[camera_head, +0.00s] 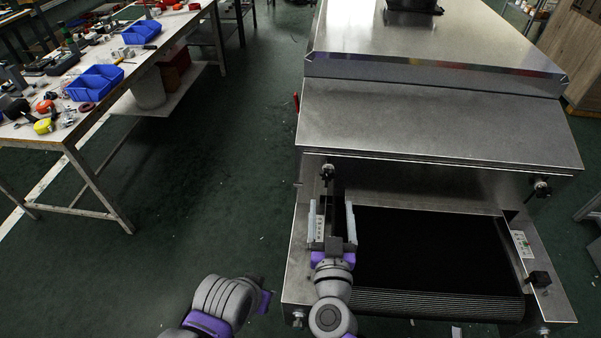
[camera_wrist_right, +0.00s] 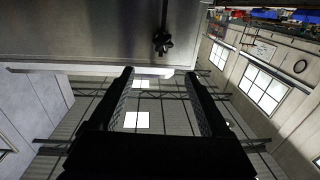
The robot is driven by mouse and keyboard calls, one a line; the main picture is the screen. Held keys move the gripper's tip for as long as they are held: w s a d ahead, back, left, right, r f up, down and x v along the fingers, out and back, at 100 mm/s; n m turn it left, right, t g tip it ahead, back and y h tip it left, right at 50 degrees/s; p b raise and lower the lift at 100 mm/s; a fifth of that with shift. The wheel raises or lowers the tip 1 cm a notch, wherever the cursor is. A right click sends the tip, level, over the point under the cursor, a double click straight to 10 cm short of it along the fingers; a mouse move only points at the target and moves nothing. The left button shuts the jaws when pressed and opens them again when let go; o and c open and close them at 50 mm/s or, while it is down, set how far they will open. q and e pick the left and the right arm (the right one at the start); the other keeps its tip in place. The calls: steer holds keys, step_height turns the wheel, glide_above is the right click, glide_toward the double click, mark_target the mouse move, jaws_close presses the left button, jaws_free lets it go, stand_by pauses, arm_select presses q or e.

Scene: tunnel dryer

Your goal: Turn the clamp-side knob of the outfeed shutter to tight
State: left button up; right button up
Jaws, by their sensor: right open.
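The outfeed shutter (camera_head: 430,180) is a steel plate under the dryer's sloped hood. A dark knob (camera_head: 327,172) is at its left end and a second dark knob (camera_head: 541,187) at its right end. I cannot tell by marking which is the clamp side. My right gripper (camera_head: 332,205) is open and empty just below the left knob, apart from it. In the right wrist view, a dark lobed knob (camera_wrist_right: 162,42) on a rod shows beyond the open fingertips (camera_wrist_right: 159,74). My left arm's end (camera_head: 259,295) is low in the head view; its fingers cannot be made out.
The black conveyor belt (camera_head: 430,255) lies right of my right gripper between steel side rails. A black box-like part (camera_head: 540,279) is on the right rail. A workbench (camera_head: 130,62) with blue bins stands at left. The green floor between is clear.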

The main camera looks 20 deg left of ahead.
mark_target(328, 176)
steer(key=shift+m+h, duration=0.3)
steer(key=shift+h, duration=0.3)
steer(key=x, duration=0.7)
steer(key=a+f+x, duration=0.1)
steer(key=x, duration=0.3)
steer(key=shift+s+f, duration=0.1)
arm_select(q)
steer(key=shift+a+r, duration=0.15)
steer(key=shift+a, duration=0.3)
arm_select(e)
jaws_close()
